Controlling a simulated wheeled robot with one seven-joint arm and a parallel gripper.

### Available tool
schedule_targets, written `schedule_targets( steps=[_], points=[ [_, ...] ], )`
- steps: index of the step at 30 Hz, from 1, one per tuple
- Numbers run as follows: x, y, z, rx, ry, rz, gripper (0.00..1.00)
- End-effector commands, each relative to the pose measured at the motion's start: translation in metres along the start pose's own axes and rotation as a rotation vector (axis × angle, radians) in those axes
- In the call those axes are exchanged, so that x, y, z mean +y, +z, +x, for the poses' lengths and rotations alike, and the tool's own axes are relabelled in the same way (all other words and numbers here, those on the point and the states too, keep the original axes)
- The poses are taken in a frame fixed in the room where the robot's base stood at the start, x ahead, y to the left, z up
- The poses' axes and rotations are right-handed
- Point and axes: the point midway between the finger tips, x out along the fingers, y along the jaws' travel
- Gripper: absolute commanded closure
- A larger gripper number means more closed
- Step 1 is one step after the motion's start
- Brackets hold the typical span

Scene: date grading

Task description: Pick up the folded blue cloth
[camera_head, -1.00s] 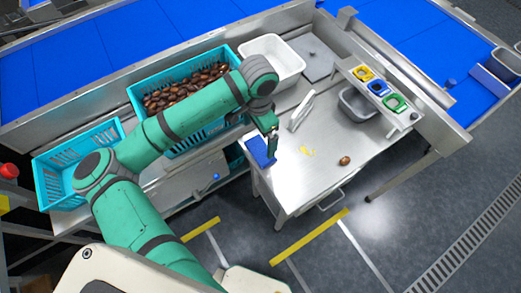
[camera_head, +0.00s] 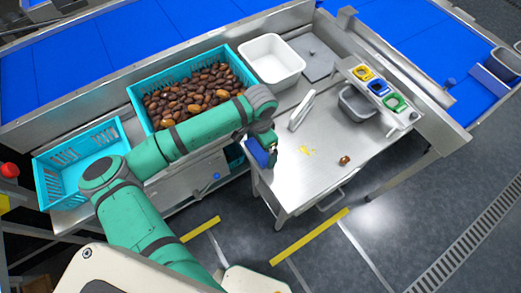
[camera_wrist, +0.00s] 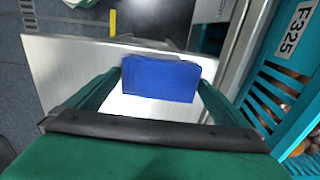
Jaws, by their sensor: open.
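The folded blue cloth (camera_head: 256,153) lies at the left end of the steel table, partly hidden by my arm in the head view. In the wrist view the cloth (camera_wrist: 160,78) is a flat blue rectangle. My gripper (camera_wrist: 161,88) is open, with one green finger on each side of the cloth. Whether the fingers touch it, I cannot tell. In the head view my gripper (camera_head: 271,149) is low over the cloth, its fingertips mostly hidden.
A turquoise crate of dates (camera_head: 136,98) stands behind my arm, an empty turquoise crate (camera_head: 48,165) at left. A white bin (camera_head: 272,60), a grey tub (camera_head: 358,103) and a white upright plate (camera_head: 302,110) are farther back. A date (camera_head: 345,160) lies on the table (camera_head: 315,180).

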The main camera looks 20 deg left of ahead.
Motion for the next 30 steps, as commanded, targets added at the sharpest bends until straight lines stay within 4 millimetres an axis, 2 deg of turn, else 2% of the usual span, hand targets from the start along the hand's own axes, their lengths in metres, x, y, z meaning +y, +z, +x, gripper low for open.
schedule_targets(
  steps=[3,7,20,26,30],
  points=[
    [0.000,0.000,0.000,0.000,0.000,0.000,0.00],
    [0.000,0.000,0.000,0.000,0.000,0.001,0.27],
    [0.001,-0.001,-0.005,0.000,0.000,0.003,0.27],
    [0.001,-0.002,-0.030,0.003,-0.002,0.004,0.27],
    [0.021,0.009,-0.059,0.004,-0.002,0.005,0.27]
  ],
)
